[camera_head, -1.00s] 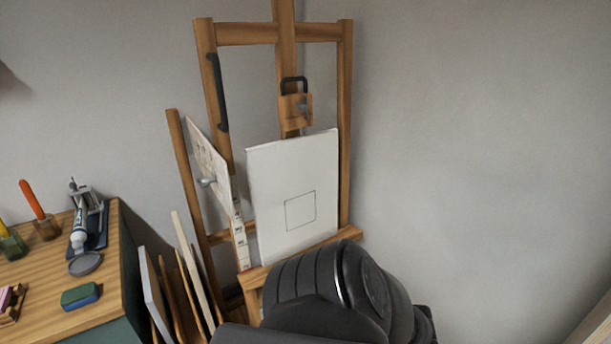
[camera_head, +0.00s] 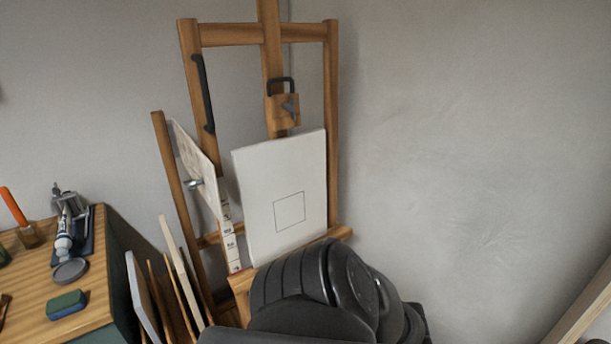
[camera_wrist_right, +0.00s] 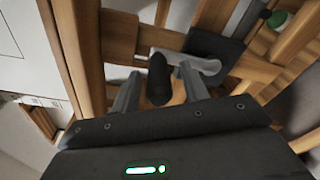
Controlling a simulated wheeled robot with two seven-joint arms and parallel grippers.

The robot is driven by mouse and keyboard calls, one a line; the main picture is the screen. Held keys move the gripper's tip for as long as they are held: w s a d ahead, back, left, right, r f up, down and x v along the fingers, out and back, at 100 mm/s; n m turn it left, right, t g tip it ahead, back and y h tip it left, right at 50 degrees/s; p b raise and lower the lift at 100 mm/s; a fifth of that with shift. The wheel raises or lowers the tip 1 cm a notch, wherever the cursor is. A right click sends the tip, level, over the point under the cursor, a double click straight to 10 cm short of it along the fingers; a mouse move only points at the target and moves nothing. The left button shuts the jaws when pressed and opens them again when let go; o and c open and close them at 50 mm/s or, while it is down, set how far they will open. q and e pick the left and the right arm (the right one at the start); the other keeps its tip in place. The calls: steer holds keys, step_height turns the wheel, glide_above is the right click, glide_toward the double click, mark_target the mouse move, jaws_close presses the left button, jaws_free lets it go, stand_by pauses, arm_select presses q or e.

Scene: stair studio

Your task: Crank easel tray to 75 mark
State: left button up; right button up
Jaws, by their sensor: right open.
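The wooden easel (camera_head: 333,130) stands against the wall in the head view. A white canvas (camera_head: 301,177) with a thin drawn square rests on its tray (camera_head: 340,232). A white scale strip (camera_head: 229,237) with small marks, too small to read, stands left of the canvas. In the right wrist view, a crank has a black handle (camera_wrist_right: 158,80), a pale metal arm (camera_wrist_right: 178,56) and a dark hub block (camera_wrist_right: 215,48). My right gripper (camera_wrist_right: 160,73) is open, its fingers on either side of the handle; contact cannot be told. My left gripper is not in view.
A wooden desk (camera_head: 35,278) at the left holds a paint tube (camera_head: 63,235), a grey disc (camera_head: 70,271) and a blue-green block (camera_head: 66,304). Several panels (camera_head: 143,290) lean between desk and easel. My dark arm hides the easel's lower front. Bare wall is at the right.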

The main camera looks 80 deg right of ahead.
steer(key=v, duration=1)
stand_by(0.4)
